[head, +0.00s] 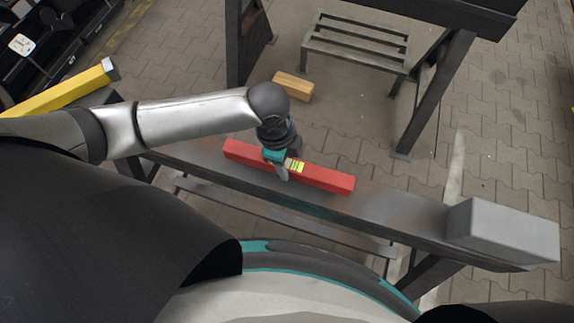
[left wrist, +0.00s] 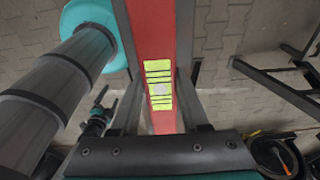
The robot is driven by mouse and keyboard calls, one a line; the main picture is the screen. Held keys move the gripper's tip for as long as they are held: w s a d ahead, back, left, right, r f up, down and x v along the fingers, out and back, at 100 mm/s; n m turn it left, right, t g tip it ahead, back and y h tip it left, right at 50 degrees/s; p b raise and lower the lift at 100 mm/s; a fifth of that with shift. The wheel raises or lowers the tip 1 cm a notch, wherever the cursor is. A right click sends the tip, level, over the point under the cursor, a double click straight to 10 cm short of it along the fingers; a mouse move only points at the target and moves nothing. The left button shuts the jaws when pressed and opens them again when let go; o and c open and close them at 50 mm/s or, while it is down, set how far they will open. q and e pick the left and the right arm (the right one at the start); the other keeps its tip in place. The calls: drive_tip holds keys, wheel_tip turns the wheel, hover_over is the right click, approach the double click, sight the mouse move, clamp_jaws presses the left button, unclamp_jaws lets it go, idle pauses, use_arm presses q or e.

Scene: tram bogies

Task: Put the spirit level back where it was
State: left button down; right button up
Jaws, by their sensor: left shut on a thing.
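The spirit level is a long red bar (head: 325,177) with a yellow-green, black-lined patch near its middle. It lies lengthwise along the dark steel beam (head: 395,208) in the head view; I cannot tell whether it rests on the beam or is just above it. My left gripper (head: 284,170) is shut on the red spirit level near its middle, from above. In the left wrist view the red bar (left wrist: 152,35) runs between the two fingers, with the patch (left wrist: 158,85) in front of the palm.
A grey block (head: 503,230) sits on the beam's right end. A yellow bar with a grey end (head: 62,92) lies at the left. A wooden block (head: 293,86) is on the paving behind the beam, near a slatted metal stand (head: 355,45) and a dark frame (head: 432,95).

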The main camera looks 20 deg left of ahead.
use_arm(q)
drive_tip(key=shift+f, duration=1)
drive_tip(key=shift+f, duration=0.2)
drive_tip(key=shift+c, duration=2)
unclamp_jaws()
drive_tip(key=r+p, duration=0.1)
drive_tip(key=r, duration=0.3)
drive_tip(key=a+r+p, duration=0.1)
drive_tip(key=r, duration=0.3)
drive_tip(key=r+p, duration=0.1)
drive_tip(key=r, duration=0.3)
drive_tip(key=shift+a+r, duration=0.15)
drive_tip(key=shift+a, duration=0.25)
